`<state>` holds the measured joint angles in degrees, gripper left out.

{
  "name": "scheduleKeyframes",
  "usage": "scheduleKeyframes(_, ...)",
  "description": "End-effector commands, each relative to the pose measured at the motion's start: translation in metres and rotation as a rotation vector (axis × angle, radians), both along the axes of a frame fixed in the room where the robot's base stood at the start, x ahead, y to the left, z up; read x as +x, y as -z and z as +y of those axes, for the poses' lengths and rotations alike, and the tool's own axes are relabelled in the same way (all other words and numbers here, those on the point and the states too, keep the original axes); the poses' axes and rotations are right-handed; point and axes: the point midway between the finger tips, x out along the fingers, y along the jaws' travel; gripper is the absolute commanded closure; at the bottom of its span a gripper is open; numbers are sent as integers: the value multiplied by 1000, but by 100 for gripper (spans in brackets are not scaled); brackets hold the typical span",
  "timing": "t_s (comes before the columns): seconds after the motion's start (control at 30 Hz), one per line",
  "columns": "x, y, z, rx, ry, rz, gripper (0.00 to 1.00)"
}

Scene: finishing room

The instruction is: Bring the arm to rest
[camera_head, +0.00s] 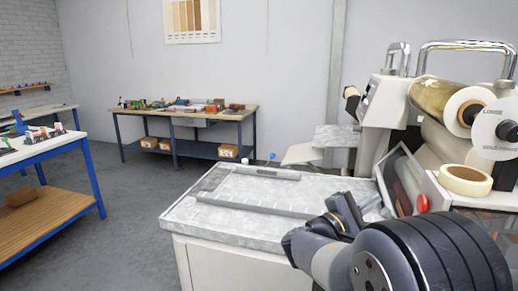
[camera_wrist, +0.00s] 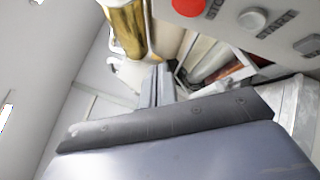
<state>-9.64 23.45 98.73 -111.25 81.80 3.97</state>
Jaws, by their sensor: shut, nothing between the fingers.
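My arm (camera_head: 420,255) is folded in the lower right of the head view, in front of the grey-topped bench and the machine. My gripper (camera_wrist: 158,75) shows in the wrist view with its two narrow fingers shut together and nothing between them. Its fingertips point toward the machine's side, below a gold foil roll (camera_wrist: 126,25). I cannot make out the fingers in the head view.
The foil machine (camera_head: 385,100) stands at right, with a red stop button (camera_wrist: 188,5) near my wrist. The bench top (camera_head: 215,222) carries metal bars (camera_head: 266,172). Open floor (camera_head: 125,220) lies left.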

Motion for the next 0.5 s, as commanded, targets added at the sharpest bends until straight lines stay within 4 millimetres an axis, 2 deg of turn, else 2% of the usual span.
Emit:
scheduleKeyframes(0.2, 5, 0, 16, 0, 0, 0, 100)
scheduleKeyframes(0.5, 5, 0, 18, 0, 1, 1, 100)
